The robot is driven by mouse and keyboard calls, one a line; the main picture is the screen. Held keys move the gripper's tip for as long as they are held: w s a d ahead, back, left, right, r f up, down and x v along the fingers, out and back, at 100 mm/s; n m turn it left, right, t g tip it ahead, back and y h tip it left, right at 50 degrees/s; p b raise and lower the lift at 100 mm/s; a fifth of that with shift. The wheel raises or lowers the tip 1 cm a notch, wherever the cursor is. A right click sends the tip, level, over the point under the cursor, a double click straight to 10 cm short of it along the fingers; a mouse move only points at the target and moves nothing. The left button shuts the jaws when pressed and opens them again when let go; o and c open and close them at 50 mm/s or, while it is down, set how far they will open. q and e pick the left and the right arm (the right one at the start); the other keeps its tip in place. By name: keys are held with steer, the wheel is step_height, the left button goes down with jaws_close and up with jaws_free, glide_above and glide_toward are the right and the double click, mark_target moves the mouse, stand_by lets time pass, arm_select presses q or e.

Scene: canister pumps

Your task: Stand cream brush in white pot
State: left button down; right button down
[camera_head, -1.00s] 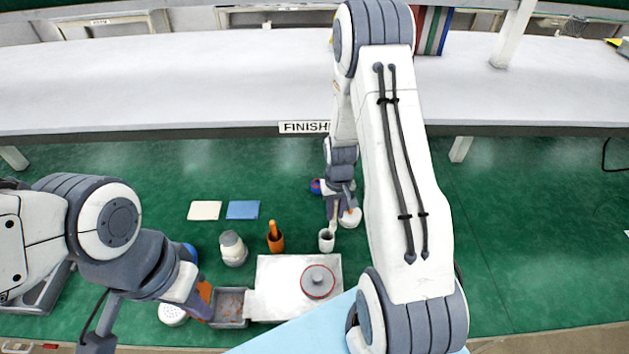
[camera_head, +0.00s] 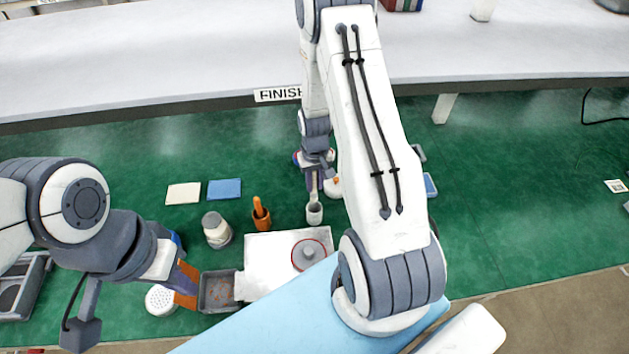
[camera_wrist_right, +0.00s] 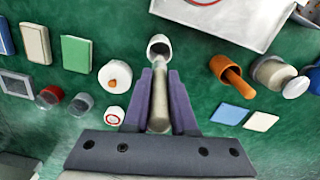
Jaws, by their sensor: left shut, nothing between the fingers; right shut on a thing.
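The cream brush (camera_wrist_right: 159,105) is between the purple fingers of my right gripper (camera_wrist_right: 160,85), which is shut on it. In the wrist view its far end overlaps the mouth of the white pot (camera_wrist_right: 159,47); how deep it reaches I cannot tell. In the head view my right gripper (camera_head: 316,180) is just above the white pot (camera_head: 314,213), with the brush (camera_head: 314,187) pointing down in line with it. The pot stands upright on the green surface. My left gripper (camera_head: 187,285), with orange fingers, is shut and empty at the lower left.
An orange pot with an orange stick (camera_head: 262,217) and a jar (camera_head: 217,230) stand left of the white pot. A white board (camera_head: 265,250) bears a round grey lid (camera_head: 308,254). A grey tray (camera_head: 217,306) is beside my left gripper. Cream (camera_head: 183,194) and blue (camera_head: 224,189) pads lie behind.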

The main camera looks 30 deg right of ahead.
mark_target(315, 194)
steer(key=shift+f+b, duration=2.8)
steer(key=shift+f, duration=1.1)
steer(key=c, duration=0.6)
jaws_free()
steer(key=shift+c, duration=0.2)
step_height(315, 194, up, 10)
steer(key=shift+f+b, duration=0.15)
steer(key=shift+b, duration=0.85)
steer(key=shift+r, duration=0.4)
